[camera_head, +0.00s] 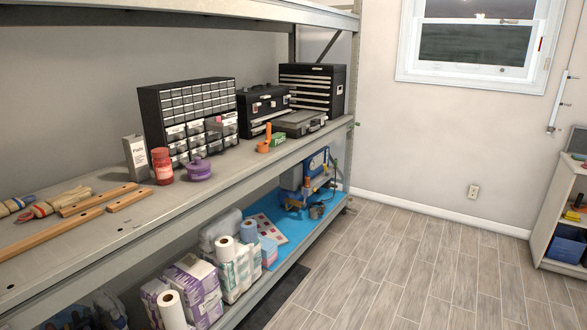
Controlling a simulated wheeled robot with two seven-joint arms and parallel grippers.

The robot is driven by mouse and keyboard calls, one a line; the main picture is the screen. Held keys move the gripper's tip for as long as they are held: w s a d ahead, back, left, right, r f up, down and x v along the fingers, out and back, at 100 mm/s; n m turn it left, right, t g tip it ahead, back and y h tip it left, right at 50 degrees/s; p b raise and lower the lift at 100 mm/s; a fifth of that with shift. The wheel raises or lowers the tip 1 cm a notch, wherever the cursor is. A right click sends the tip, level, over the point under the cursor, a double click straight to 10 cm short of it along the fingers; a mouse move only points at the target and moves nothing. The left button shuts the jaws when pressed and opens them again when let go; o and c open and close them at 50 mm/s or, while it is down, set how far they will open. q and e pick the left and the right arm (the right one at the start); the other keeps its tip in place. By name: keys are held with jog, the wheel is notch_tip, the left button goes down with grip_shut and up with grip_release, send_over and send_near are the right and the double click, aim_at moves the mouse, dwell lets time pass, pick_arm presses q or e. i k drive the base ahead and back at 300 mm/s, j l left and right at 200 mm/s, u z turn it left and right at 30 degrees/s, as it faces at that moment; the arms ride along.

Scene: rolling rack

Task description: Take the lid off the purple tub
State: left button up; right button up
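The small purple tub (199,173) stands on the upper shelf near its front edge, with a purple lid (199,164) on top. From here I cannot tell how firmly the lid sits. A red jar (162,166) stands just left of it, close but apart. Neither of my grippers is in view.
The grey shelf (128,226) also holds a drawer cabinet (150,110) behind the tub, a black toolbox (262,105), a grey case (300,122), an orange tool (265,141) and wooden bars (55,233). The wooden floor (390,270) to the right is clear.

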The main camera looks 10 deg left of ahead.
aim_at(198, 165)
jog(key=i+u, duration=0.1)
jog(key=i, duration=0.5)
jog(key=i+l+u, duration=0.1)
jog(key=i, duration=0.5)
jog(key=i+l+u, duration=0.15)
jog(key=i, duration=0.45)
